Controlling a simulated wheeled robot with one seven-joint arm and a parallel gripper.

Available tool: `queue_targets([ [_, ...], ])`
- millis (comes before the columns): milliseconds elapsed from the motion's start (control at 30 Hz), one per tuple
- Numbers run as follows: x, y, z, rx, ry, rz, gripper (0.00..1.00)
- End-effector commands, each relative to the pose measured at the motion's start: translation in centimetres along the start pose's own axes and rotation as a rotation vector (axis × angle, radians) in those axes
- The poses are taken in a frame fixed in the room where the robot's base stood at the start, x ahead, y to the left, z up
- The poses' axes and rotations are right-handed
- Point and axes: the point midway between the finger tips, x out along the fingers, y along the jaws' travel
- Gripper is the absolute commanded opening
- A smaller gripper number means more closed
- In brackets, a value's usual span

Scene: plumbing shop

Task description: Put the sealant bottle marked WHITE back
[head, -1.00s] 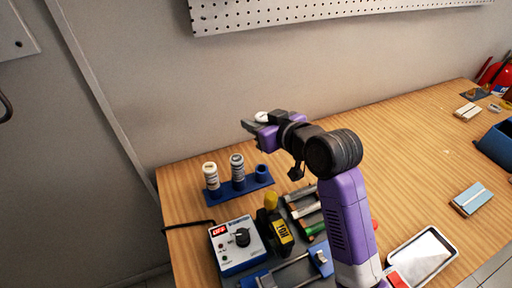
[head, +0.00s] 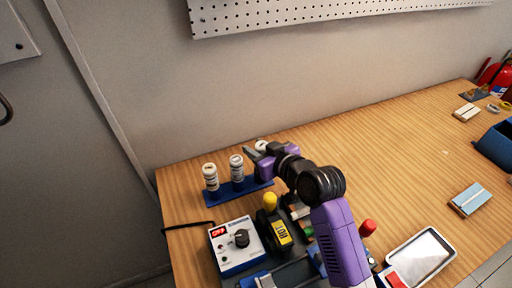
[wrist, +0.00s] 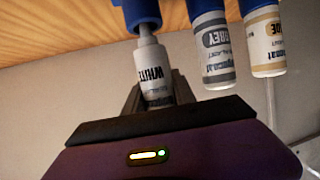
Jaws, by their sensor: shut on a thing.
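My gripper is at the rack's right end and hides the right cup in the head view. In the wrist view, the WHITE bottle's lower end meets the rim of that blue cup (wrist: 140,14); I cannot tell how far it is inside.
A control box (head: 235,246) with a red display and a black-and-yellow device (head: 280,235) stand in front of the rack. A metal tray (head: 424,254) lies to the right. The wall is close behind the rack.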

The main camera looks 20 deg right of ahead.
Motion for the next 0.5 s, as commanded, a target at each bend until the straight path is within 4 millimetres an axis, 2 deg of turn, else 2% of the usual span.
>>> queue_targets([
  [500, 0.4, 0.0, 1.1, 0.0, 0.001, 0.001, 0.09],
])
